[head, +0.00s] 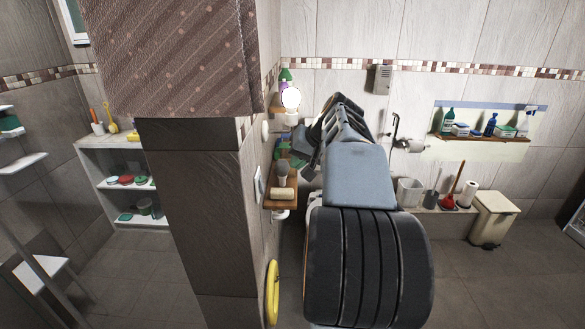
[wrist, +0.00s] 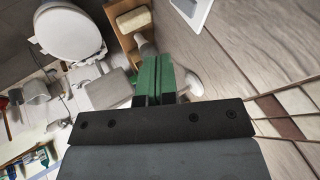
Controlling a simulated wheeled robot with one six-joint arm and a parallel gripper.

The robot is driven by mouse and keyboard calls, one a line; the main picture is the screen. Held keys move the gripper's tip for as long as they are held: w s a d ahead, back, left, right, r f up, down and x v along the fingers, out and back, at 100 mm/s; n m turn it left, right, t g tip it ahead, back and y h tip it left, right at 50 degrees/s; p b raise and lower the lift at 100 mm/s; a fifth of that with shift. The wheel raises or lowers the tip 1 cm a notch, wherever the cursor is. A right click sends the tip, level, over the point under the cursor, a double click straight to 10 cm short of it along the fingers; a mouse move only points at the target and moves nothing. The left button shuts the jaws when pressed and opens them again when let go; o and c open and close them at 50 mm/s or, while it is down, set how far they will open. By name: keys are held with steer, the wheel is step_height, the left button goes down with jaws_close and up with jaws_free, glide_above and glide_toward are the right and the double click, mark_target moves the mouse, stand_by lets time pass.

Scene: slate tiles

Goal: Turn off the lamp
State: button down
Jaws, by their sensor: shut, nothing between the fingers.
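The lamp (head: 291,97) is a glowing white globe on the tiled wall in the head view, above the small wooden shelf. My gripper (head: 291,157) is below the lamp, close to the wall and apart from the globe; its dark body partly covers the view there. In the wrist view its green fingertips (wrist: 152,78) lie together, with nothing between them. A pale rounded fixture (wrist: 189,86) on the wall shows just right of the fingertips; I cannot tell what it is. The lamp's globe is not clearly seen in the wrist view.
A wooden shelf (head: 273,204) with a brush (head: 282,173) and a tan roll or sponge (head: 283,194) is below my gripper. A framed white plate (wrist: 193,9) is on the wall. A brown wall column (head: 195,200) stands at left. Floor at right (head: 500,285) is clear.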

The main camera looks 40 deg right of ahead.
mark_target(261, 185)
steer(key=shift+s+r+p, duration=0.1)
steer(key=shift+r+p, duration=0.1)
steer(key=shift+p, duration=0.25)
steer(key=shift+s+d+f+p, duration=0.15)
steer(key=shift+f+p, duration=0.6)
steer(key=shift+p, duration=0.1)
steer(key=shift+f, duration=0.15)
steer(key=w+a+r+p+x, duration=0.1)
steer(key=a+p+x, duration=0.1)
steer(key=x, duration=1)
steer(key=shift+a+p, duration=0.25)
steer(key=shift+p, duration=0.1)
